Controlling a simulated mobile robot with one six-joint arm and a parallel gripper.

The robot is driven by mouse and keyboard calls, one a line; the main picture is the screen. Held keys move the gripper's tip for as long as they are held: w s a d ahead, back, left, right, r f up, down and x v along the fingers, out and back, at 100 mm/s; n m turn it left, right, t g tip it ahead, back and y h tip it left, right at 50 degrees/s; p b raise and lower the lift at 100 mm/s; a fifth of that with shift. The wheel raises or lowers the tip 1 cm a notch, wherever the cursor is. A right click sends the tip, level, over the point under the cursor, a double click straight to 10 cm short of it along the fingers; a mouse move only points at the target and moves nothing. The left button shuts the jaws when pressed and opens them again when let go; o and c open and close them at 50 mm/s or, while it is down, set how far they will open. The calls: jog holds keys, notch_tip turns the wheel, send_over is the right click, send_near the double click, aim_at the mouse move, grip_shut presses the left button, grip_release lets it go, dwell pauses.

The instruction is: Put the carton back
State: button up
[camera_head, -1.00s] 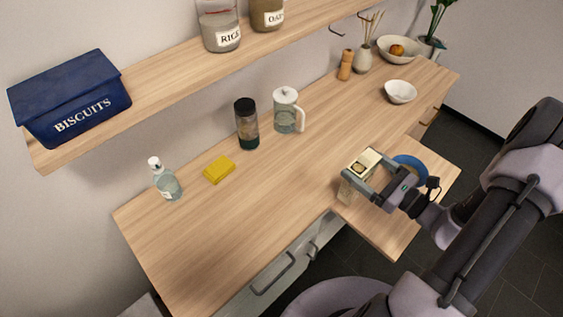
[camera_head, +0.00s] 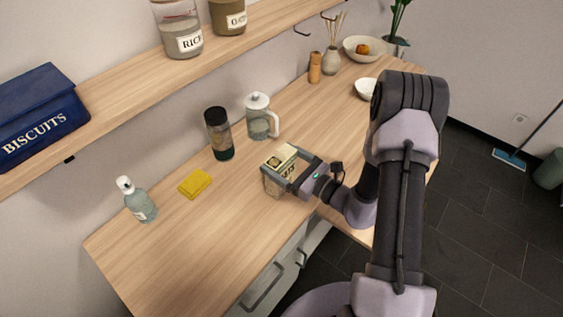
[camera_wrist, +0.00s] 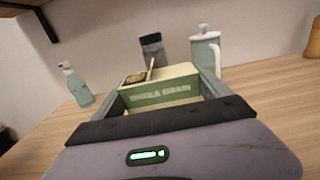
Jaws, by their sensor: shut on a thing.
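The carton (camera_head: 280,158) is a cream and green box with a dark round mark on its top. It is between the fingers of my gripper (camera_head: 288,170), above or on the wooden counter near its front edge; I cannot tell whether its base touches the wood. In the wrist view the carton (camera_wrist: 160,90) shows lettering on its near green face, and my gripper (camera_wrist: 165,95) is shut on it from both sides. The carton's lower part is partly hidden by the gripper.
A dark-lidded jar (camera_head: 219,135) and a glass pitcher (camera_head: 260,117) stand behind the carton. A yellow sponge (camera_head: 195,184) and a spray bottle (camera_head: 137,201) are to its left. A shelf (camera_head: 130,87) with a blue biscuits box (camera_head: 38,115) overhangs the back.

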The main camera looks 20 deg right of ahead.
jog(key=o, duration=1.9)
jog(key=shift+r, duration=0.1)
jog(key=shift+s+d, duration=0.2)
jog(key=shift+s, duration=0.1)
jog(key=p+v, duration=0.1)
jog(key=v, duration=1)
jog(key=s+a+r+n+g+y, duration=0.2)
jog(key=s+a+r+n+g, duration=0.8)
jog(key=a+r+n+g, duration=0.35)
jog(key=s+d+r+n+t+h, duration=0.3)
jog(key=s+r+n+t+h, duration=0.25)
jog(key=r+n+h, duration=0.4)
jog(key=shift+n+g+h, duration=0.4)
jog(key=shift+n+h, duration=0.15)
jog(key=shift+n, duration=0.15)
notch_tip(320, 180, down, 6)
jog(key=b, duration=0.4)
jog(key=shift+s+a+f, duration=0.1)
jog(key=shift+s+a, duration=0.05)
